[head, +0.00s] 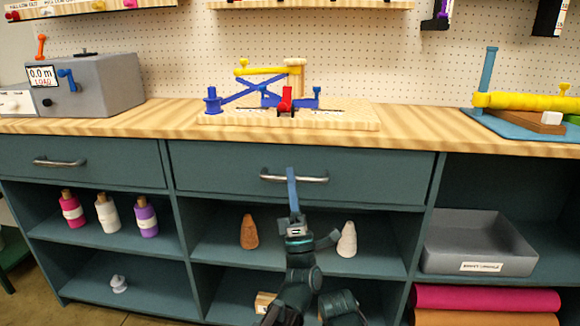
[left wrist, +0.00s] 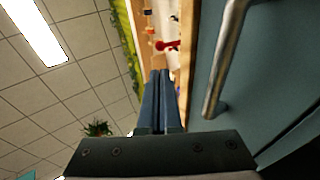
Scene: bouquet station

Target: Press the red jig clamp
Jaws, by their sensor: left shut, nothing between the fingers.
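The red jig clamp (head: 286,99) stands upright at the front middle of a wooden jig board (head: 345,117) on the worktop. Blue and yellow jig parts (head: 262,88) stand behind and beside it. My left gripper (head: 291,172) is shut and empty, its blue fingers pointing up in front of the drawer, below the worktop edge and apart from the clamp. In the left wrist view the shut fingers (left wrist: 159,74) point toward a small red part (left wrist: 167,46), which looks like the clamp. My right gripper is not in view.
A metal drawer handle (head: 294,179) is close to my left gripper, and also shows large in the left wrist view (left wrist: 225,60). A grey machine (head: 105,88) stands left on the worktop, and a blue-based fixture (head: 490,119) stands right. Bare worktop (head: 415,122) lies between the jig board and that fixture.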

